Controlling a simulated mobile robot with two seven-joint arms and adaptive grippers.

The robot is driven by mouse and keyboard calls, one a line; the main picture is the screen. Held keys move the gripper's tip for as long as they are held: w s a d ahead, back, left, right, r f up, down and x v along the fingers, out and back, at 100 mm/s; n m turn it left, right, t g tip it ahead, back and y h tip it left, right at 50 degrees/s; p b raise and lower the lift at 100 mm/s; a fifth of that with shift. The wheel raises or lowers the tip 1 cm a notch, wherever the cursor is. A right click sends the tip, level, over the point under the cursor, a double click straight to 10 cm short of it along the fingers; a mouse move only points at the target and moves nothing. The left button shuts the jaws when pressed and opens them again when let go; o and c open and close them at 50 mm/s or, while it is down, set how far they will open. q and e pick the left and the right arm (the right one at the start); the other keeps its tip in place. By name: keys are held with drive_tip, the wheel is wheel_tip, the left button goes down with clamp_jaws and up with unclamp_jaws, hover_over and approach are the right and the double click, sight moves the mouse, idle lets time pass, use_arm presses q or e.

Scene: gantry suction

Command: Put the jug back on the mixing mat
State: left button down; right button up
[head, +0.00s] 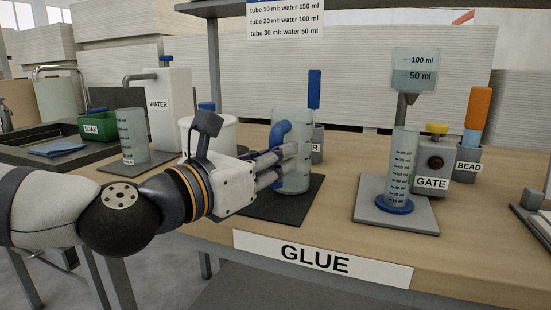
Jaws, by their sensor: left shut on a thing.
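The jug (298,172) is clear with a blue handle, upright over the dark mixing mat (284,211) in the middle of the bench. Its base looks on the mat or just above it; I cannot tell which. My left gripper (280,165) reaches in from the left and is shut on the jug at its handle side. Its fingers hide part of the handle and of the jug wall. My right gripper is not in view.
A measuring cylinder (403,165) stands on a grey plate to the right, under a funnel (414,72), near the GATE box (431,183). A holder with a blue-handled tool (314,88) stands close behind the jug. A white tub (225,135) and clear beaker (132,135) stand left.

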use_arm(q)
drive_tip(key=shift+f, duration=0.15)
drive_tip(key=c, duration=1.9)
unclamp_jaws()
drive_tip(key=shift+f, duration=0.15)
drive_tip(key=shift+c, duration=0.2)
drive_tip(key=o, duration=0.4)
